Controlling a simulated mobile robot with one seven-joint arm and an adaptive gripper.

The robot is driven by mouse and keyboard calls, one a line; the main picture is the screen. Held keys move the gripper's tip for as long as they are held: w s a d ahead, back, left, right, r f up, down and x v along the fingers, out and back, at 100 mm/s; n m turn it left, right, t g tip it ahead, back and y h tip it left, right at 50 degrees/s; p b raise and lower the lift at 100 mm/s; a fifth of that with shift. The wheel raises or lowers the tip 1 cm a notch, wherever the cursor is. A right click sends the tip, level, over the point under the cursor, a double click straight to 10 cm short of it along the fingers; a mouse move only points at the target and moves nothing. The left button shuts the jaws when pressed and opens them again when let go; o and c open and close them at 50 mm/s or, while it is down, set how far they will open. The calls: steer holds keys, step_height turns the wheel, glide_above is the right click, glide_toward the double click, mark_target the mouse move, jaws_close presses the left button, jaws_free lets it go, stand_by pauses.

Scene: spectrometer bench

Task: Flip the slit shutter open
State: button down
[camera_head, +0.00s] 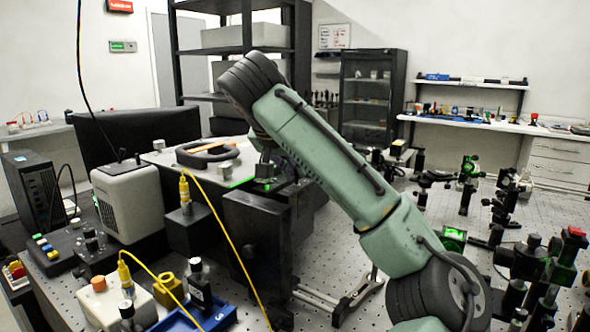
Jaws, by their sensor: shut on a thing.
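My arm reaches in from the lower right and bends down at the wrist over a dark box-shaped instrument (262,225). My gripper (266,167) points down at the top of this instrument, small and partly hidden behind my forearm. It is shut on a small dark part there, which seems to be the slit shutter (263,185). A green glow lies on the light top just left of it. The shutter's angle and the slit itself cannot be made out.
A dark ring-shaped part (207,154) lies on the light surface left of my gripper. A beige box (128,203), a yellow cable (228,232) and a blue tray (205,316) are nearer. Several optics mounts crowd the perforated bench at right.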

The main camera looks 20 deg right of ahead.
steer(key=c, duration=1.7)
jaws_free()
steer(key=v, duration=1.2)
steer(key=shift+a+r, duration=0.1)
